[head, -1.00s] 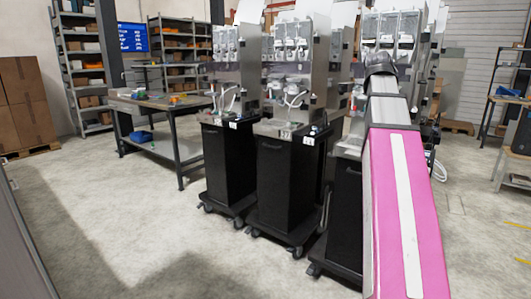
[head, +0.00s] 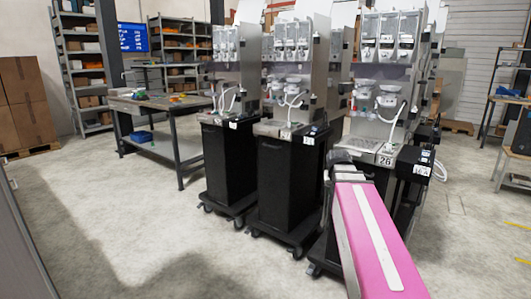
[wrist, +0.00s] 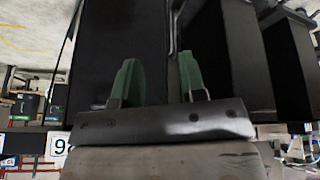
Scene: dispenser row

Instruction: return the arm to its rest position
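My arm (head: 372,235), with a pink link and a white stripe, rises from the bottom right of the head view. Its dark far end (head: 342,157) is in front of the nearest dispenser's counter. My gripper itself cannot be made out in the head view. In the wrist view my gripper (wrist: 158,62) shows two green fingers standing apart, with nothing seen between them. Black cabinet fronts (wrist: 120,35) fill the view beyond the fingers; the distance to them is hard to tell.
Dispensers on black wheeled cabinets (head: 285,185) stand in a row; the nearest dispenser (head: 385,75) bears a label 26. A workbench (head: 160,104) is behind left, shelves (head: 80,60) and cartons (head: 25,105) further back. The floor (head: 120,235) at left is clear.

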